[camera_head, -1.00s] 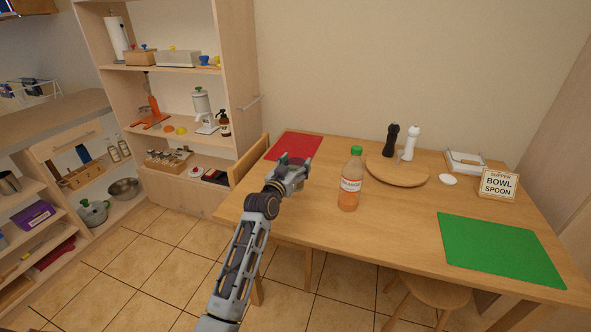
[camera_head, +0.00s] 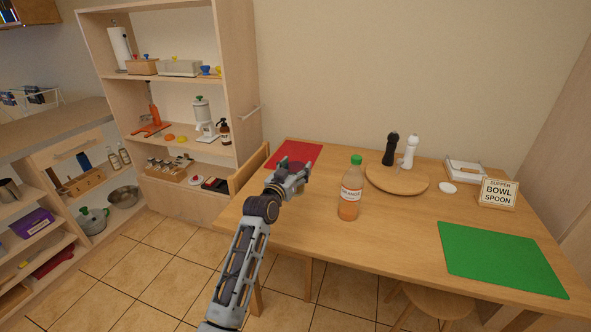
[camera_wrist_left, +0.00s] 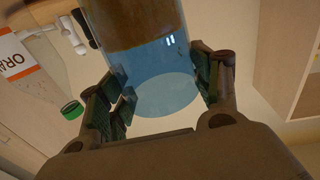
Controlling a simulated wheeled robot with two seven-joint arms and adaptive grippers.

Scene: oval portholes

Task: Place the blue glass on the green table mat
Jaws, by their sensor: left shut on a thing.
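My left gripper (camera_head: 291,177) is over the left part of the table, beside the red mat. In the left wrist view the blue glass (camera_wrist_left: 168,75), see-through, stands between the fingers of my left gripper (camera_wrist_left: 165,100), which are shut on it. In the head view I cannot make the glass out clearly behind the gripper. The green table mat (camera_head: 502,258) lies flat and bare at the right front of the table. My right gripper is not in view.
An orange juice bottle (camera_head: 350,190) with a green cap stands right of my left gripper. A round wooden board (camera_head: 397,180) with black and white mills is farther back. A sign (camera_head: 497,193) stands behind the green mat. The red mat (camera_head: 298,153) is at the back left.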

